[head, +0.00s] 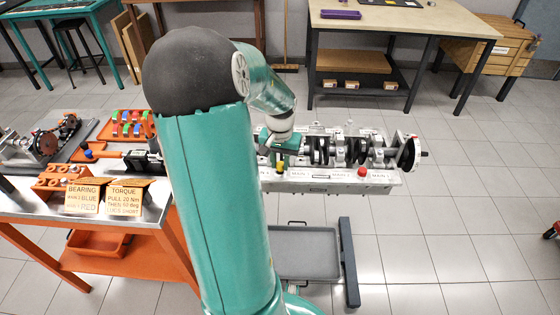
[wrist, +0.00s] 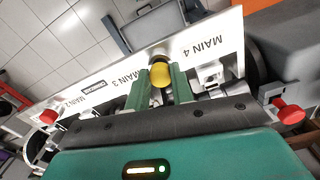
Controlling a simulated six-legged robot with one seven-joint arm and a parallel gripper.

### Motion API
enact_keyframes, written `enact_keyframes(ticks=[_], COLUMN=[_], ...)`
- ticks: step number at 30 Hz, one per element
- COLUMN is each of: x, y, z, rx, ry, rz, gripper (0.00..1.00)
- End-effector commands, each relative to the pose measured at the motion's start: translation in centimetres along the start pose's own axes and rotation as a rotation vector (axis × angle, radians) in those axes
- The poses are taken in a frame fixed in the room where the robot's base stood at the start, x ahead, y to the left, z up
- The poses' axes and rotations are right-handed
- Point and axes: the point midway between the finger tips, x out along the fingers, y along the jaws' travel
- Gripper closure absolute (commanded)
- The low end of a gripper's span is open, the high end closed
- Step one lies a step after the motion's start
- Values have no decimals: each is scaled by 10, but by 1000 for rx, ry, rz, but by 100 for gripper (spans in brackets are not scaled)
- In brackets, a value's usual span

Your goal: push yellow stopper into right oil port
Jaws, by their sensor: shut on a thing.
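My gripper (wrist: 160,88) is shut on the yellow stopper (wrist: 161,72), which sits between its two green fingers. In the wrist view the stopper is over the white labelled strip between MAIN 3 and MAIN 4. In the head view the yellow stopper (head: 280,168) is at the left part of the front edge of the engine block (head: 335,188), below my gripper (head: 281,158). The port under the stopper is hidden, so I cannot tell how deep it sits. A red stopper (head: 362,172) stands farther right on the same edge.
The crankshaft (head: 355,150) lies along the block behind the labelled strip. An orange-legged bench (head: 140,222) with parts and two signs (head: 125,197) stands at left. A grey tray (head: 305,252) is below the block.

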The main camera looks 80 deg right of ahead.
Motion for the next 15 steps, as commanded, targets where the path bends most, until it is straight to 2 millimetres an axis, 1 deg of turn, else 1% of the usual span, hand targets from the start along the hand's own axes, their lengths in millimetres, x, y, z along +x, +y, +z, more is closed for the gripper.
enact_keyframes(ticks=[15], x=[3], y=[0], z=[0], rx=[0], ry=[-1], rz=[0], gripper=[100])
